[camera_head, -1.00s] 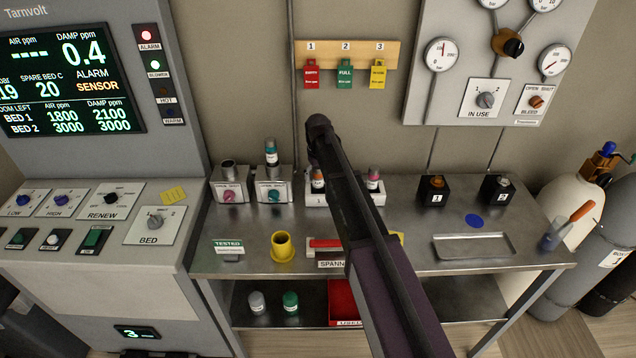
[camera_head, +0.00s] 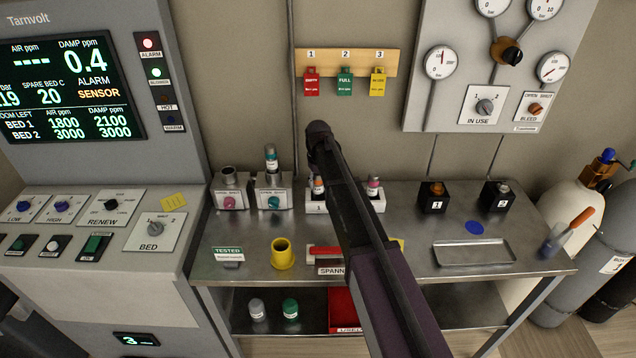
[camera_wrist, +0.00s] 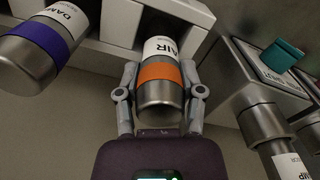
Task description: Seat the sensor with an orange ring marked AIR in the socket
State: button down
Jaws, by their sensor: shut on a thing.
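The sensor with an orange ring marked AIR (camera_wrist: 160,72) stands in the white rack (camera_wrist: 112,50). In the head view this sensor (camera_head: 318,187) is partly covered by my arm. My gripper (camera_wrist: 160,97) is shut on its metal end, with one finger on each side. In the head view the fingertips are hidden behind my arm. Two grey socket blocks are left of the rack. The left one, with a pink knob (camera_head: 229,201), has an empty socket (camera_head: 228,176). The one with a teal knob (camera_head: 273,202) holds a sensor with a teal ring (camera_head: 271,159).
A DAMP sensor with a purple ring (camera_wrist: 42,42) stands beside mine in the rack. A yellow cup (camera_head: 282,255) and a TESTED sign (camera_head: 228,253) are in front on the bench. A metal tray (camera_head: 474,253) lies to the right. The wall panel (camera_head: 455,90) rises behind.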

jog(key=shift+r+p, duration=4.7)
jog(key=shift+r, duration=0.15)
jog(key=shift+f, duration=0.1)
jog(key=shift+f+b, duration=1)
jog(key=shift+b, duration=0.05)
jog(key=shift+s, duration=0.15)
